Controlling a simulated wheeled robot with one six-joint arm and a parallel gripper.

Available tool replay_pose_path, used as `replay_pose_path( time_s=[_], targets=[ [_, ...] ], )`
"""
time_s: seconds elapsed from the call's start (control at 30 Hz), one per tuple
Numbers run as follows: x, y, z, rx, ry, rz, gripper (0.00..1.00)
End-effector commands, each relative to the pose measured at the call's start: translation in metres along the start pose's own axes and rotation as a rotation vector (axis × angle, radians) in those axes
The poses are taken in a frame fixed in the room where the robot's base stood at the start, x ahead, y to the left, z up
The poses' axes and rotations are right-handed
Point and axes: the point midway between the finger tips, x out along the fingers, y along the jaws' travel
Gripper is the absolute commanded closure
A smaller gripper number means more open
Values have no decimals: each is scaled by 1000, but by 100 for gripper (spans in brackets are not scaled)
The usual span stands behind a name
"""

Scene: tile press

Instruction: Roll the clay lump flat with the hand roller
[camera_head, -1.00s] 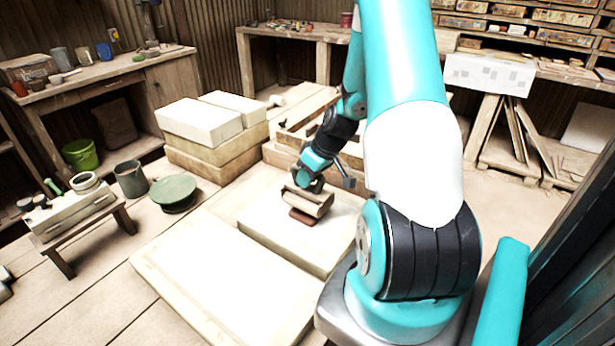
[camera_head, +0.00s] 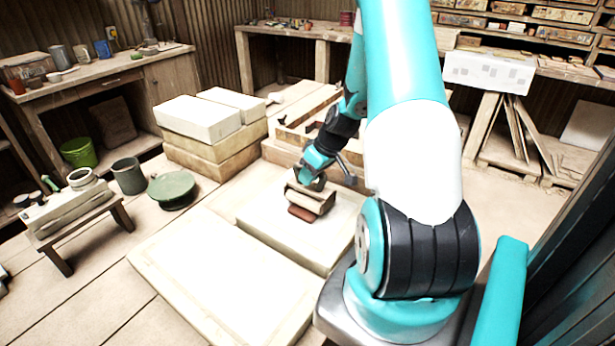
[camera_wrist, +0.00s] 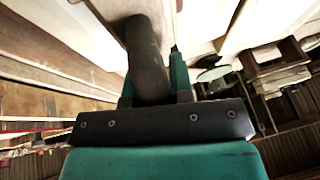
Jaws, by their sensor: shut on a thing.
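My gripper (camera_head: 312,180) is shut on the hand roller (camera_head: 312,197), a brown cylinder in the head view. In the wrist view a dark handle (camera_wrist: 148,60) stands between the teal fingers. The clay lump (camera_head: 301,214) is a small reddish-brown piece on the pale slab (camera_head: 270,225). The roller is just above and behind the lump and hides part of it. I cannot tell whether the roller touches it.
A second pale slab (camera_head: 215,285) lies in front. Stacked blocks (camera_head: 205,120) stand behind on the left, and a wooden frame (camera_head: 290,135) stands behind the slab. A green round stand (camera_head: 172,188), a grey bucket (camera_head: 128,176) and a low bench (camera_head: 85,222) are at the left.

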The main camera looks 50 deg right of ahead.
Motion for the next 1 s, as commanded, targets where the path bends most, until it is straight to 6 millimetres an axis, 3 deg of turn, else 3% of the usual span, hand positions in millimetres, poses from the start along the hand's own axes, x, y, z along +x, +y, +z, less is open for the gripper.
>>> replay_pose_path(
  time_s=[0.4,1.0],
  targets=[
    [4,15,2,0,0,-1,100],
    [8,-15,5,2,-7,-4,100]
  ],
)
